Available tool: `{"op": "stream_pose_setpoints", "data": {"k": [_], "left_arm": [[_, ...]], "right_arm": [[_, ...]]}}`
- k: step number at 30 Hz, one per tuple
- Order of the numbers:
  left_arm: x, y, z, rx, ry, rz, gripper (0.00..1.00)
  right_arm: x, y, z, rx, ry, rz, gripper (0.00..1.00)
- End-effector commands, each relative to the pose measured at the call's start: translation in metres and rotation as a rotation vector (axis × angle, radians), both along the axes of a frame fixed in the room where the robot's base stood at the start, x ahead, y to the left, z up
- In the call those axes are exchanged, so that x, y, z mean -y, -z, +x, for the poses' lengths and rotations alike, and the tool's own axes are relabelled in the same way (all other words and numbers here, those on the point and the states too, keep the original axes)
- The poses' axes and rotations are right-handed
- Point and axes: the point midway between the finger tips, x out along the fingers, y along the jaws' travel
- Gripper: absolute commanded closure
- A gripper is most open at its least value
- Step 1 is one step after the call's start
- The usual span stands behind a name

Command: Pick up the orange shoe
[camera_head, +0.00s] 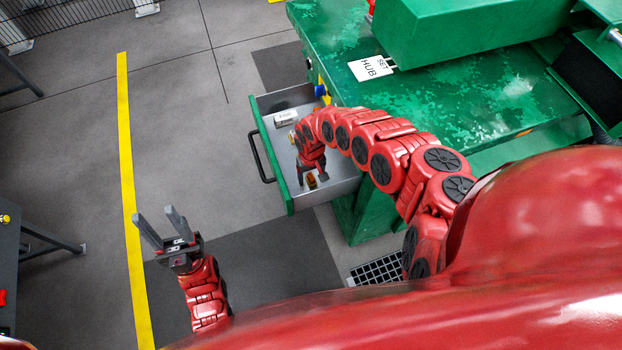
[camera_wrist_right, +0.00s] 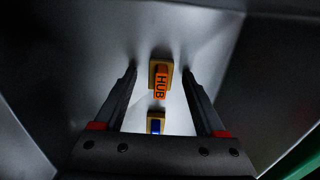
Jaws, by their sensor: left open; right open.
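The orange shoe (camera_wrist_right: 161,84), marked HUB, sits on a tan block on the floor of the open drawer. In the right wrist view it lies between the fingers of my right gripper (camera_wrist_right: 162,72), which is open with a gap on both sides. In the head view my right arm reaches into the drawer. My left gripper (camera_head: 154,213) is open and empty above the floor, left of the drawer.
A blue piece on a tan block (camera_wrist_right: 156,124) lies nearer the gripper's palm in the wrist view. The drawer (camera_head: 270,150) extends from a green workbench (camera_head: 450,100). A small white labelled box (camera_head: 286,117) is in the drawer's far part.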

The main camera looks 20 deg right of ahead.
Motion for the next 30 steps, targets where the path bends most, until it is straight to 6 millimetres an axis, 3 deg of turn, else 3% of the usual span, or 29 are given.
{"op": "stream_pose_setpoints", "data": {"k": [3,15,30], "left_arm": [[0.0000,-0.0001,0.0000,0.000,0.000,0.000,0.52],[0.0000,-0.0001,0.0000,0.000,0.000,0.000,0.52],[0.0000,-0.0017,0.0000,0.000,0.000,0.000,0.52]], "right_arm": [[-0.0001,-0.0003,0.0000,0.000,0.000,0.000,0.31],[-0.0003,-0.0003,-0.0001,0.000,0.000,0.001,1.00],[-0.0007,-0.0088,0.0005,-0.001,-0.001,0.001,1.00]]}}
